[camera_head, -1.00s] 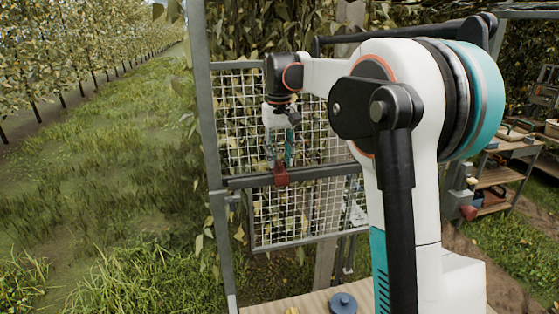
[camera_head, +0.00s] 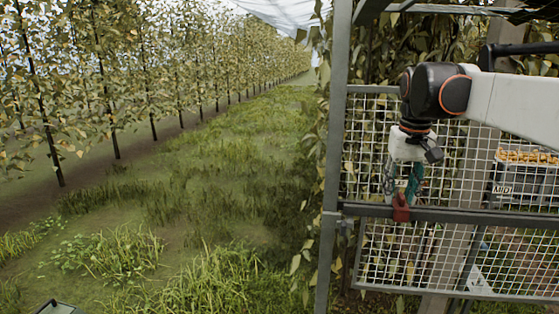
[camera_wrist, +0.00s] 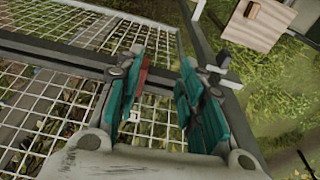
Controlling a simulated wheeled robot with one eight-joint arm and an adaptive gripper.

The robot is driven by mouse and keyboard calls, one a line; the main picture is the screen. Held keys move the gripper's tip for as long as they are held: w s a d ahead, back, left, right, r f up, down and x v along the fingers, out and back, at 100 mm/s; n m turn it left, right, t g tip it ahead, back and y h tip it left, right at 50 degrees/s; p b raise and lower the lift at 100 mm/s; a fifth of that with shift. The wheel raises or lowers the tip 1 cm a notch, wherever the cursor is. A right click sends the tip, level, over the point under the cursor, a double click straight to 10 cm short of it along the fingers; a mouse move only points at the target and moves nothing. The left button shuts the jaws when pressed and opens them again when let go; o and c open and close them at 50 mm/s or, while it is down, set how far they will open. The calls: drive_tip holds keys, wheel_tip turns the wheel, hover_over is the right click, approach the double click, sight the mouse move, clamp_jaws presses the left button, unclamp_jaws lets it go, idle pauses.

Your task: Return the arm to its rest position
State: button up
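My gripper (camera_head: 402,192) hangs from my arm on the right of the head view, its teal fingers pointing down at the metal rail (camera_head: 470,215) of a mesh gate. In the wrist view its two fingers stand apart with nothing between them (camera_wrist: 162,66), so it is open and empty. A red piece (camera_head: 401,208) sits on the rail right at the fingertips. In the wrist view the red piece (camera_wrist: 142,78) shows partly behind the left finger. I cannot tell whether they touch.
White mesh panels (camera_head: 372,135) and a grey post (camera_head: 334,160) stand around my gripper. Behind the mesh is a crate (camera_head: 515,185) with orange-yellow fruit on top. A wooden top (camera_wrist: 262,28) shows in the wrist view. Grass (camera_head: 190,210) and tree rows lie open at left.

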drive_tip(key=s+a+f+n+t+b, duration=0.1)
drive_tip(key=s+a+f+b, duration=0.3)
drive_tip(key=s+f, duration=0.8)
drive_tip(key=s+a+f+t+b, duration=0.4)
drive_tip(key=s+f+b, duration=0.3)
drive_tip(key=s+f, duration=0.6)
wheel_tip(320, 180, down, 2)
drive_tip(key=shift+a+f+n+t, duration=0.2)
drive_tip(key=shift+a+n+t, duration=0.15)
drive_tip(key=shift+a, duration=0.35)
idle(4.7)
